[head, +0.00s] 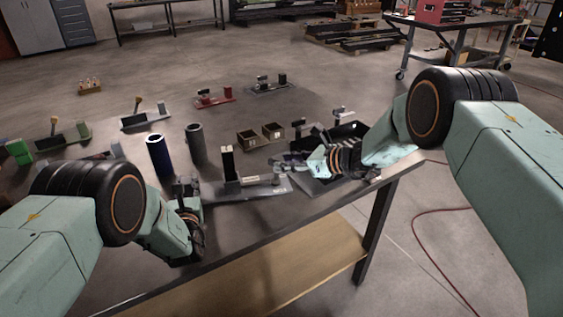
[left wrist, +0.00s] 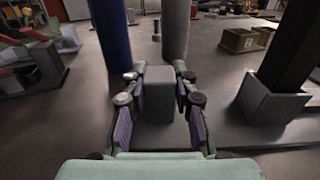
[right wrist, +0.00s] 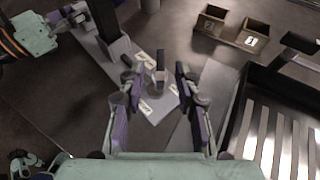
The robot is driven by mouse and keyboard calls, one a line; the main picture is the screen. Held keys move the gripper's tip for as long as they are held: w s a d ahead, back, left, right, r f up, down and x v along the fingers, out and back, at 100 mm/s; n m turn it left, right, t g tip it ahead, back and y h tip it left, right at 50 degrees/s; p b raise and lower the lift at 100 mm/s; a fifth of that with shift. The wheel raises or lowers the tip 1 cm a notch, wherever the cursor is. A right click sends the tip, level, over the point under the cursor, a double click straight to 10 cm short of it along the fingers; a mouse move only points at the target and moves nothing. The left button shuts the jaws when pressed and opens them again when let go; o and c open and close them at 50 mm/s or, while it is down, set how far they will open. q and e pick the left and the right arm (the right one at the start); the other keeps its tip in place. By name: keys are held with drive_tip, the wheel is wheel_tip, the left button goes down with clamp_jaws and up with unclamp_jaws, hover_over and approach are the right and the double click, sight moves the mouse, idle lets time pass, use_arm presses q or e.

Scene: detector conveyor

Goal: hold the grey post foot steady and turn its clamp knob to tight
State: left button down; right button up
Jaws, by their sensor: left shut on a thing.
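The grey post foot is a flat plate (head: 262,190) near the table's front edge, with a black post (head: 228,163) standing in a grey socket. In the left wrist view the post's socket (left wrist: 268,103) is at the right. My left gripper (head: 187,190) is shut on a grey block (left wrist: 158,92) at the foot's left end. The clamp knob (right wrist: 160,76), a small upright grey piece, stands on the plate beside white labels in the right wrist view. My right gripper (right wrist: 157,75) is open, its fingers apart on either side of the knob in the picture; I cannot tell whether they touch it.
A blue cylinder (head: 158,158) and a grey-green cylinder (head: 195,144) stand behind the foot. Two small brown boxes (head: 247,140) (head: 273,131) are further back. A black tray (right wrist: 250,110) with pale slats lies to the right. Other fixtures stand further away.

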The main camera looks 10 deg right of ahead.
drive_tip(key=shift+x, duration=1.25)
drive_tip(key=shift+c, duration=0.3)
clamp_jaws()
